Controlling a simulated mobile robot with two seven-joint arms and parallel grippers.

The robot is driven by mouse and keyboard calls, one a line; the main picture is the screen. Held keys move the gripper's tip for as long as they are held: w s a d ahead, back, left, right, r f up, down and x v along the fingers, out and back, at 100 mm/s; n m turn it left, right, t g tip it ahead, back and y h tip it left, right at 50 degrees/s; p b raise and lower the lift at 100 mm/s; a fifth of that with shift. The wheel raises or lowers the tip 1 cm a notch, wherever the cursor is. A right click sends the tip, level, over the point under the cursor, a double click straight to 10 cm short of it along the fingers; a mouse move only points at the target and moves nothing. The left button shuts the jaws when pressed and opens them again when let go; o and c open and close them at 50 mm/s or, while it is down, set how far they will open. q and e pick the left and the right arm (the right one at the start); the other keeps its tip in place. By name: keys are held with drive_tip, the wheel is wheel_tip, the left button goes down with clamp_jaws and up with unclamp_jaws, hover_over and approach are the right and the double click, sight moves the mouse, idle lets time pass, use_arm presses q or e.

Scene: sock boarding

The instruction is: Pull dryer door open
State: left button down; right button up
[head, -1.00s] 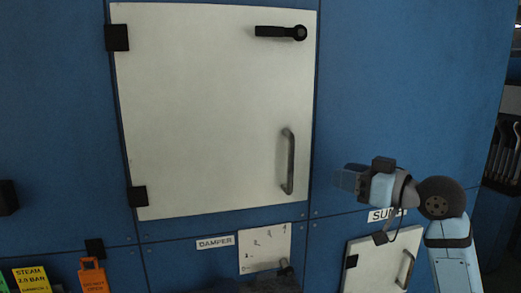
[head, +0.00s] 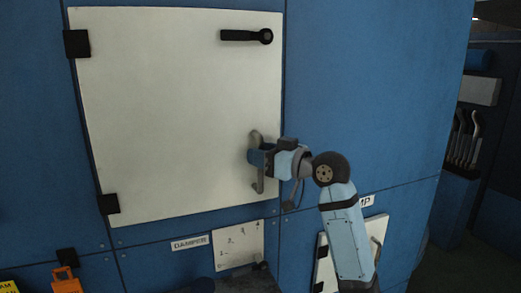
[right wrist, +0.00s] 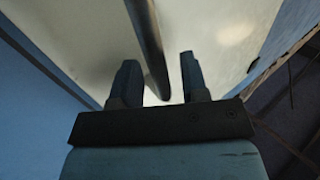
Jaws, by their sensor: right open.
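The dryer door (head: 170,110) is a large cream panel, shut flush in the blue wall, with black hinges on its left edge. Its grey vertical bar handle (head: 258,184) is near the right edge, partly hidden behind my right gripper (head: 254,160). A black latch lever (head: 246,36) lies horizontal at the door's upper right. In the right wrist view, my right gripper (right wrist: 157,82) is open, with the handle bar (right wrist: 147,45) running between its two fingers. A gap shows on the right side; I cannot tell if the left finger touches the bar. My left gripper is not in view.
Below the door are a damper plate (head: 238,246) and a smaller cream hatch (head: 378,232), partly behind my right arm. An orange tag (head: 66,281) hangs at lower left. A rack of tools (head: 465,140) stands at far right.

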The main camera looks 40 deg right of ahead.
drive_tip(key=shift+w, duration=0.25)
clamp_jaws()
drive_tip(key=shift+s+a, duration=0.15)
drive_tip(key=shift+s, duration=0.05)
